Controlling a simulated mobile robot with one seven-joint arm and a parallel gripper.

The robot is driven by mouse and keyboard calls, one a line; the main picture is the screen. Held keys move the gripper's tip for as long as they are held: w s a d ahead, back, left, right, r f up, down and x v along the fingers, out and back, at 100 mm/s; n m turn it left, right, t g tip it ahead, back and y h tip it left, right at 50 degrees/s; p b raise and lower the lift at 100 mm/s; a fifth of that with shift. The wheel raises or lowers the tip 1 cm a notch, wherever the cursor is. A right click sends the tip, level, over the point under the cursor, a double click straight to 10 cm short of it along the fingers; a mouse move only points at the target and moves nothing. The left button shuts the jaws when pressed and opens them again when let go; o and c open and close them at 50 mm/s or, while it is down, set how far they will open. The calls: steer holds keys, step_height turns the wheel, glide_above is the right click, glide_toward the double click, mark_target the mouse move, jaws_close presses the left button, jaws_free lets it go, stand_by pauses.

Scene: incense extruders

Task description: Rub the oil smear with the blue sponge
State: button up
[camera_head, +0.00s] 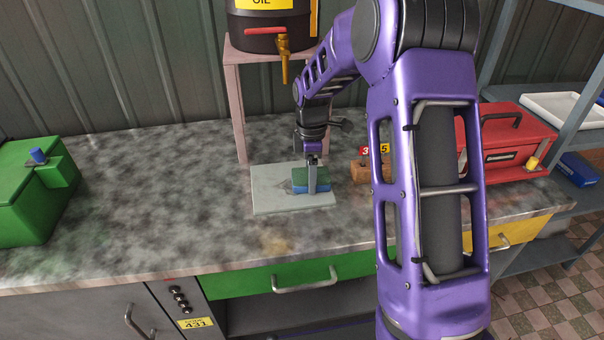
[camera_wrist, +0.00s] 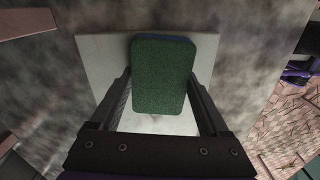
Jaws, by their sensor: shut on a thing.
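The blue sponge (camera_head: 300,182) has a blue body and a green face. My gripper (camera_head: 312,186) is shut on it, over the pale square plate (camera_head: 275,205) on the counter. In the wrist view the green side of the sponge (camera_wrist: 162,75) faces the camera, between the two fingers of my gripper (camera_wrist: 165,95). A grey mark, perhaps the oil smear (camera_head: 286,186), shows on the plate just left of the sponge. The sponge hides part of the plate. I cannot tell whether the sponge touches it.
A black oil drum (camera_head: 270,30) with an orange tap stands on a pink stand (camera_head: 235,100) behind the plate. A wooden block (camera_head: 365,171) with number tags sits right of the plate. A red toolbox (camera_head: 505,150) is farther right, a green machine (camera_head: 30,205) far left. The counter's left-middle is clear.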

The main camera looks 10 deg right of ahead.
steer(key=shift+d, duration=0.3)
steer(key=shift+s, duration=0.1)
step_height(320, 180, up, 6)
steer(key=p, duration=0.5)
steer(key=shift+a, duration=0.1)
steer(key=shift+r+p, duration=0.4)
steer(key=shift+r, duration=1.1)
